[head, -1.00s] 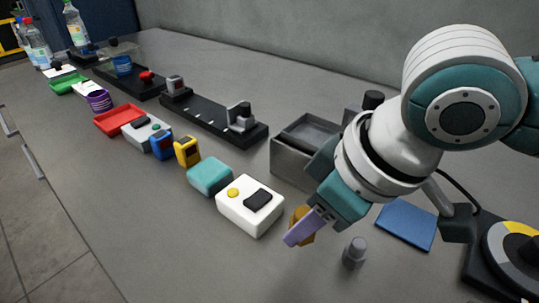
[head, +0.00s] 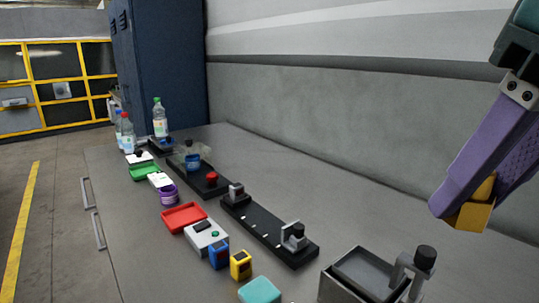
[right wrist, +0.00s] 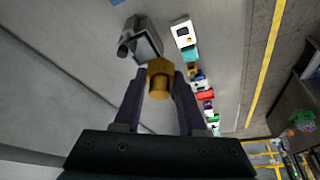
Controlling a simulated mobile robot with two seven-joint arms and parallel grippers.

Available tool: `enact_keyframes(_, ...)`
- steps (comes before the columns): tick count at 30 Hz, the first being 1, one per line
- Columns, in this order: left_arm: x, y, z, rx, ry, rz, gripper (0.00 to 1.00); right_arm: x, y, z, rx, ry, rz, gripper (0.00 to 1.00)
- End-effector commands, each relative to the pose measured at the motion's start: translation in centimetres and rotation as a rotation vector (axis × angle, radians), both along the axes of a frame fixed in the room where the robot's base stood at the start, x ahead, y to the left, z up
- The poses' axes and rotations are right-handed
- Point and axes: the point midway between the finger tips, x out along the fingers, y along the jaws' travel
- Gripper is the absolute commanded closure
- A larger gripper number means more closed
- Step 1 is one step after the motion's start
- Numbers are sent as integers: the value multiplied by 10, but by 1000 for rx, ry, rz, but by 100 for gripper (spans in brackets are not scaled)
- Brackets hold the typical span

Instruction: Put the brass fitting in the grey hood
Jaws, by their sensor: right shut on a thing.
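The brass fitting (head: 473,215) is a small gold-coloured block held between the purple fingers of my right gripper (head: 480,196), high above the table at the right of the head view. In the right wrist view the fitting (right wrist: 160,78) sits at the fingertips of the right gripper (right wrist: 159,92). The grey hood (head: 362,270) appears to be the open-topped grey box at the lower right of the head view, below and left of the gripper. The hood (right wrist: 143,42) also shows beyond the fingertips in the right wrist view. My left gripper is out of view.
A black-knobbed post (head: 424,262) stands at the hood's right. A long black rail (head: 262,232), a teal block (head: 260,290), a yellow device (head: 241,265) and a red tray (head: 184,217) lie to the left. A grey wall (head: 350,110) runs behind the table.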

Motion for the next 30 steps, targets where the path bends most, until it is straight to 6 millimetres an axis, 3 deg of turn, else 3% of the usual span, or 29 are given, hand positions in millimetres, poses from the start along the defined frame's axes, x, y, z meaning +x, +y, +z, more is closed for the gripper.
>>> enact_keyframes(1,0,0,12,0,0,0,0,-2,-8,23,-5,-15,-63,100)
enact_keyframes(3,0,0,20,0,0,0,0,-8,-18,43,-7,-25,-156,100)
enact_keyframes(11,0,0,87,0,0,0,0,-8,-15,106,-2,-13,-148,100)
enact_keyframes(30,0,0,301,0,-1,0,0,-7,-15,319,-2,-13,-146,100)
